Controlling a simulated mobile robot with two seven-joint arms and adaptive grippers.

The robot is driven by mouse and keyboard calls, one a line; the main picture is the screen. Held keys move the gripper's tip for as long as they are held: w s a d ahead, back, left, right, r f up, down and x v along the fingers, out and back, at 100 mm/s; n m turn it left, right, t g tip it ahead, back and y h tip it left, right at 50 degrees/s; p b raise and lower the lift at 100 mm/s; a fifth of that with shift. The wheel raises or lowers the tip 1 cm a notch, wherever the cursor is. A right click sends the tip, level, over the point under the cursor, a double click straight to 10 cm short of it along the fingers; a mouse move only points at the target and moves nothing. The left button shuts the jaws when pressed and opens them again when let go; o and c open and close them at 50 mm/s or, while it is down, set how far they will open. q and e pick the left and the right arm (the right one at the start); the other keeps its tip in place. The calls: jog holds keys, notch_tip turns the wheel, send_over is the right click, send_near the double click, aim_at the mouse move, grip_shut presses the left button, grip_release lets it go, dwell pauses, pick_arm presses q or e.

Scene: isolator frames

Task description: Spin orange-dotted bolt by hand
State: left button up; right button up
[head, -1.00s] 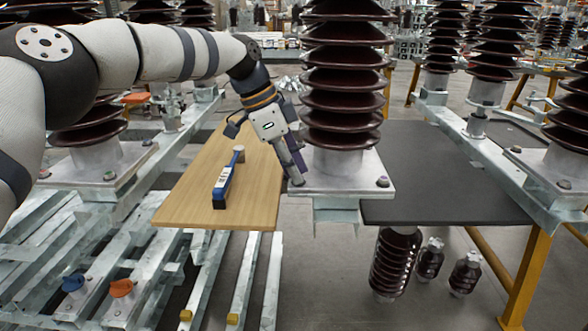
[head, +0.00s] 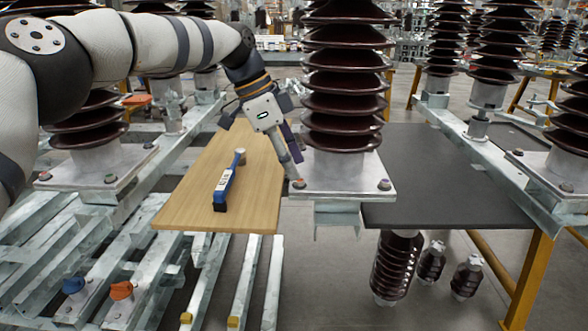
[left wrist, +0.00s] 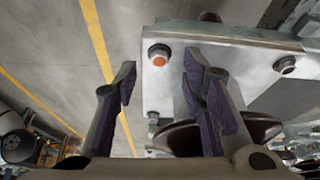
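The orange-dotted bolt (left wrist: 158,55) sits near a corner of a grey metal base plate (left wrist: 240,75) in the left wrist view; its orange dot faces the camera. In the head view the bolt (head: 299,184) is at the front left corner of the plate under the central brown insulator (head: 342,105). My left gripper (head: 294,160) points down just above and behind that corner. In the left wrist view its two purple-padded fingers (left wrist: 160,85) are spread apart with nothing between them, and the bolt appears beyond the gap, apart from both. My right gripper is not in view.
Another bolt (head: 385,184) is at the plate's front right corner. A blue tool (head: 226,186) lies on the wooden board (head: 180,210) to the left. A dark mat (head: 430,205) lies to the right. Insulators on metal rails stand on both sides.

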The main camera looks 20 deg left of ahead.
pick_arm(q)
jog(key=v, duration=0.9)
jog(key=shift+r, duration=0.35)
jog(key=shift+a, duration=0.1)
